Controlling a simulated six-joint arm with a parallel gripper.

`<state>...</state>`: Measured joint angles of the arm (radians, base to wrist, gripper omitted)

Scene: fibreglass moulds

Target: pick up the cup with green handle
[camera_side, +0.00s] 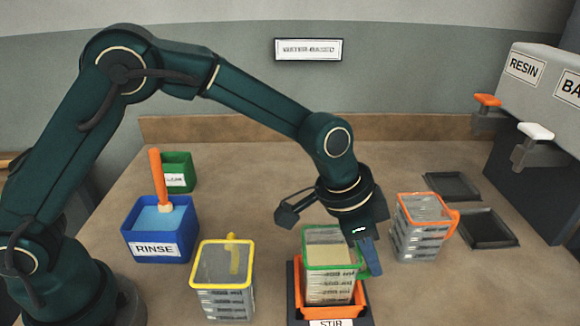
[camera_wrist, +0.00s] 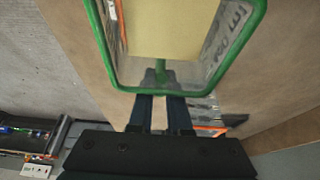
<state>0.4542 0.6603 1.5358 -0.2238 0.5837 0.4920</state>
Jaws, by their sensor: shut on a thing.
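The cup with green rim (camera_side: 328,288) is clear, square and printed with marks. It stands upright in the orange holder of the STIR station (camera_side: 361,298) and holds something pale yellow. My gripper (camera_side: 370,264) is at the cup's right side, shut on its green handle, which is mostly hidden by the fingers in the side view. In the wrist view the green rim (camera_wrist: 254,25) fills the top, and the fingers of my gripper (camera_wrist: 161,82) close on the handle below it.
A yellow-rimmed cup (camera_side: 222,290) stands to the left and an orange-rimmed cup (camera_side: 418,240) to the right. A blue RINSE tub (camera_side: 150,250) holds an orange-handled tool (camera_side: 157,178). A green bin (camera_side: 178,165), two black trays (camera_side: 487,228) and the RESIN dispenser (camera_side: 530,85) stand around.

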